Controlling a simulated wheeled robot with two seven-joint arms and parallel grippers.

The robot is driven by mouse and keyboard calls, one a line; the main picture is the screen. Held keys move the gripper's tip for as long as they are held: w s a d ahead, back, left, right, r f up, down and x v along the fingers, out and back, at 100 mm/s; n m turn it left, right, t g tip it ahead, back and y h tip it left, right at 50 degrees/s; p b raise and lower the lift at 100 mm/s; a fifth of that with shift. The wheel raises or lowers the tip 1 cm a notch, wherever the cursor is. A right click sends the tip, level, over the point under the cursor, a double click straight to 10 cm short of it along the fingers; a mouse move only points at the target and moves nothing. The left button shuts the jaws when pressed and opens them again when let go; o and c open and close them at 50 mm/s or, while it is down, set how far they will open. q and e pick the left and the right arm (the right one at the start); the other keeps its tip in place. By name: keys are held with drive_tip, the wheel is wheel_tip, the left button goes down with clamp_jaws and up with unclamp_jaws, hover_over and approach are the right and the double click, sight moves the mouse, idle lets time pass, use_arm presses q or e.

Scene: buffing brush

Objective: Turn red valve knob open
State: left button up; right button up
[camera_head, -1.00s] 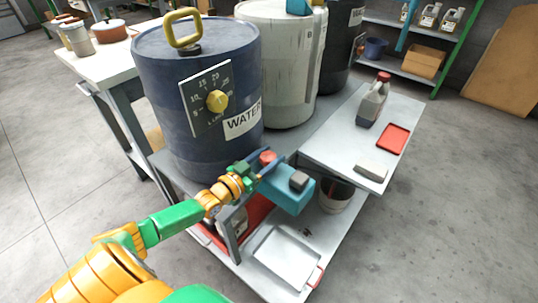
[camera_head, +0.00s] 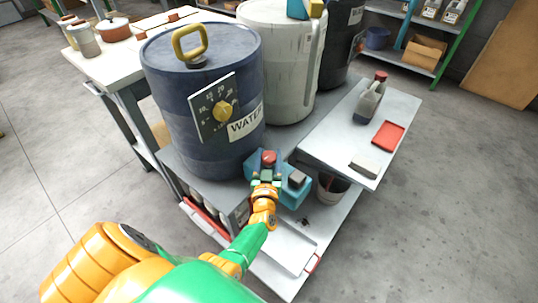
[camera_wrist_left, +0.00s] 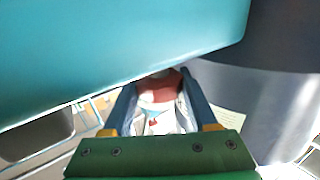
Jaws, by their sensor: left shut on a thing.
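The red valve knob (camera_head: 268,157) sits at the teal tap housing (camera_head: 291,193) at the foot of the dark blue water barrel (camera_head: 163,100). My left gripper (camera_head: 266,172) reaches it from the front and is shut on it. In the left wrist view the red knob (camera_wrist_left: 160,88) lies between the two fingers (camera_wrist_left: 160,105), with a pale part below it. The teal housing (camera_wrist_left: 120,45) fills the top of that view. How far the knob is turned cannot be told. My right gripper is not in view.
The barrel has a dial with a yellow knob (camera_head: 222,111). To the right, a grey side shelf (camera_head: 335,140) holds a grey jug (camera_head: 370,100), a red tray (camera_head: 388,135) and a grey block (camera_head: 363,166). A white tray (camera_head: 290,250) lies below my forearm. The floor at right is clear.

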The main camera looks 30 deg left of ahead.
use_arm(q)
drive_tip(key=shift+n+g+y, duration=0.4)
drive_tip(key=shift+n+y, duration=0.1)
drive_tip(key=shift+y, duration=0.2)
drive_tip(key=o, duration=1.4)
drive_tip(key=shift+c, duration=0.2)
